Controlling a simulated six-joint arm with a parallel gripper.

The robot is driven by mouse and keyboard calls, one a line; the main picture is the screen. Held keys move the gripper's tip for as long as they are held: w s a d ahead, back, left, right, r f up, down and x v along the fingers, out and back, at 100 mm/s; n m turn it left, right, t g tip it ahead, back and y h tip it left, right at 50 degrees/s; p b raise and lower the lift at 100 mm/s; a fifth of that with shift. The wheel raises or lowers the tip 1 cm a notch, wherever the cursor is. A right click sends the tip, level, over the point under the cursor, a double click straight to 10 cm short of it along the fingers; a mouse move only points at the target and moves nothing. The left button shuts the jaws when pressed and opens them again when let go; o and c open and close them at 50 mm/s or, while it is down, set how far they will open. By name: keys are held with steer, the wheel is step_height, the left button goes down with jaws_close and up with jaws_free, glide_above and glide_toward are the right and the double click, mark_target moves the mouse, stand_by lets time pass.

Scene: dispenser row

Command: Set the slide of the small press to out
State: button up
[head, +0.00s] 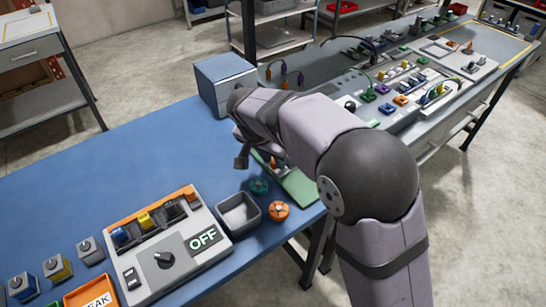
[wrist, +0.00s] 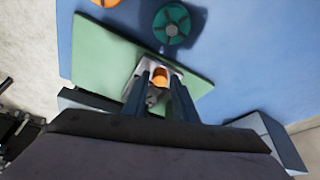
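The small press is not clearly identifiable. In the wrist view, a small white piece with an orange part (wrist: 158,80) stands on a green board (wrist: 105,62), and this may be the press. My gripper (wrist: 162,85) is over the board, with two blue-grey fingers on either side of the orange part. I cannot tell whether they touch or grip it. In the head view, my arm hides most of this spot. Only part of the green board (head: 298,187) and a bit of orange on it show. The slide and its position cannot be made out.
Beside the board are a green round knob (head: 259,186), an orange round knob (head: 278,211) and a grey bin (head: 256,214). A panel marked OFF (head: 190,262) stands at front left. A blue-grey box (head: 225,72) stands behind my arm. The blue table is clear at left.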

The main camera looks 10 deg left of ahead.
steer(key=shift+c, duration=0.6)
jaws_close()
steer(key=shift+s+d+f+b, duration=0.1)
steer(key=shift+s+d+b, duration=0.25)
steer(key=shift+b, duration=0.1)
steer(key=s+d+b, duration=0.4)
steer(key=s+d, duration=0.2)
steer(key=shift+s+d, duration=0.25)
steer(key=shift+d, duration=0.05)
steer(key=shift+o, duration=0.6)
jaws_free()
steer(key=shift+s+d, duration=0.1)
